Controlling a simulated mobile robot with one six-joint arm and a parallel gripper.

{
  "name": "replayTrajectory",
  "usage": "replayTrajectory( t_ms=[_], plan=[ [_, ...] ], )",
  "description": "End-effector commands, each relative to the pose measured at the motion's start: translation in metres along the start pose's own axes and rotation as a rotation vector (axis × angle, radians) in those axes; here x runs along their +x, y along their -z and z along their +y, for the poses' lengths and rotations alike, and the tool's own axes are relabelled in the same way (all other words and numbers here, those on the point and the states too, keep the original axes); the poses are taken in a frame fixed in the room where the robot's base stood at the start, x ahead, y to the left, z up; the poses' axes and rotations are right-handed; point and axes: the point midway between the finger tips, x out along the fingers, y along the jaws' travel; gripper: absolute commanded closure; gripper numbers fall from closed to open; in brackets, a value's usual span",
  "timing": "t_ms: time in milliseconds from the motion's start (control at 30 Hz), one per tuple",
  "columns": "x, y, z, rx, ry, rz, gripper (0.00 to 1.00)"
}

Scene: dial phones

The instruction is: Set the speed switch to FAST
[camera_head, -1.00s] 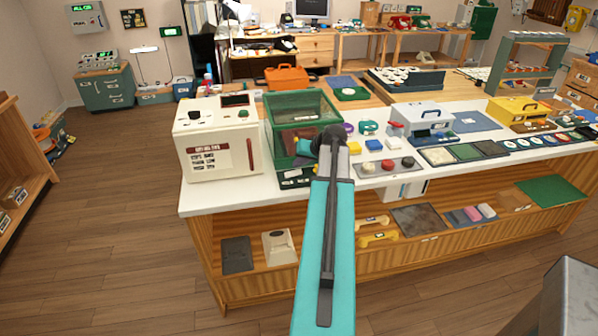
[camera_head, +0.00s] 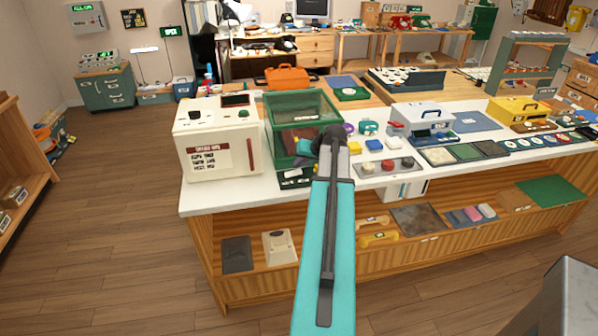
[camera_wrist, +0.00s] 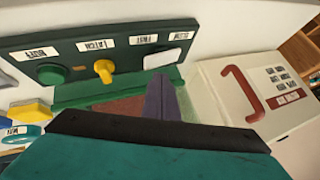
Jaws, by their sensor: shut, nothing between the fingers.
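The dark green control panel (camera_wrist: 70,62) is close ahead in the wrist view. It carries a white rocker (camera_wrist: 162,58) under labels that read FAST (camera_wrist: 143,40) and SLOW (camera_wrist: 182,36). Which way the rocker is tilted is too small to tell. A yellow knob (camera_wrist: 104,70) sits under a LATCH label, and a green button (camera_wrist: 51,73) is further left. My gripper (camera_wrist: 160,78) is shut and empty, its tips just below the rocker in the picture; contact cannot be told. In the head view, the panel (camera_head: 297,180) shows only partly in front of the green see-through box.
The green see-through box (camera_head: 302,108) stands behind the panel. A cream machine (camera_head: 215,140) with a red handle is close on its left. The white counter (camera_head: 225,194) has a bare front edge.

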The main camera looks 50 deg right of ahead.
Motion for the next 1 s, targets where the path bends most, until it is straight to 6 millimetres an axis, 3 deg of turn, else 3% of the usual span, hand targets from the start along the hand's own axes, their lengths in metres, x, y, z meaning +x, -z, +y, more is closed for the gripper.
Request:
replayTrajectory(
  t_ms=[1000],
  plan=[
    [0.0075,-0.0050,0.0052,0.000,0.000,0.000,1.00]
  ],
)
